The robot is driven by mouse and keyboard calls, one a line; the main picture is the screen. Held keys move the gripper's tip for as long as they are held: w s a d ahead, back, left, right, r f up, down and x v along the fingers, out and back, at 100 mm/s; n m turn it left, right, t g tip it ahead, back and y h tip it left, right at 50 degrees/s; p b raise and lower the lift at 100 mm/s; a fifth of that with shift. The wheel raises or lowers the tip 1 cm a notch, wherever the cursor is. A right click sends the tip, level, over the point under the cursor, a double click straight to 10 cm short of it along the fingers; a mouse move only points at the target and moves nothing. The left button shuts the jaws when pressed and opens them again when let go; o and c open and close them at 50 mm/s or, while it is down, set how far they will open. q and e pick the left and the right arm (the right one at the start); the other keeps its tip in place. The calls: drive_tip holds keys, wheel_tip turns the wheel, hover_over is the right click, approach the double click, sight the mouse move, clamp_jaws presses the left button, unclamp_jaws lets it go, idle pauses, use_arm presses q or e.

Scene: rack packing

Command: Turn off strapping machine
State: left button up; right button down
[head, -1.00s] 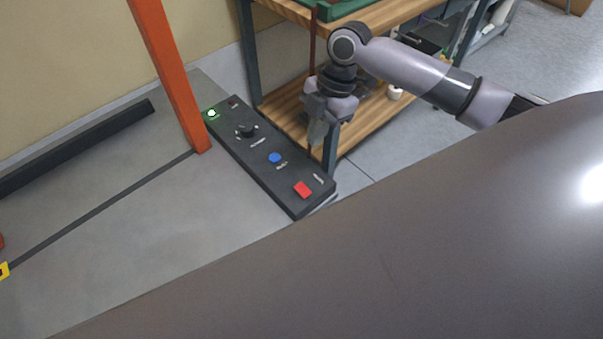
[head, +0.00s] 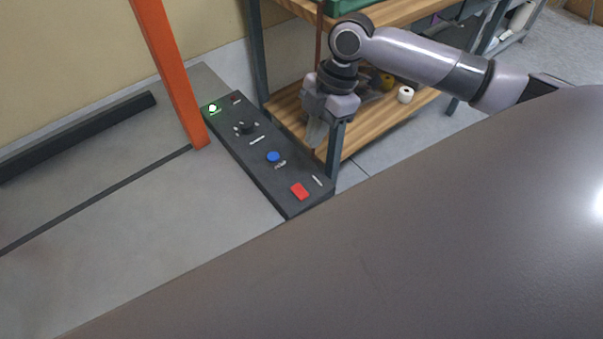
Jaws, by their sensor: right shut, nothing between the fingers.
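The strapping machine (head: 110,225) has a grey top with a black control panel (head: 268,170) along its right side. My right gripper (head: 316,138) points down, shut and empty, just right of the panel. It appears apart from the panel, above and beyond the red switch. My left gripper is not in view.
An orange post (head: 170,75) rises at the panel's far left. A wooden shelf rack (head: 362,133) with dark legs stands behind my right gripper, with a white roll (head: 405,94) on its lower shelf.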

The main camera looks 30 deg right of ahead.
sight(298, 187)
drive_tip(key=x, duration=0.8)
drive_tip(key=d+b+x, duration=0.1)
drive_tip(key=x, duration=0.4)
drive_tip(key=shift+w+f, duration=0.15)
drive_tip(key=shift+f, duration=0.45)
drive_tip(key=shift+w, duration=0.1)
drive_tip(key=shift+f, duration=0.25)
drive_tip(key=shift+s+r+p, duration=0.15)
drive_tip(key=shift+s+p, duration=0.6)
drive_tip(key=shift+p, duration=0.15)
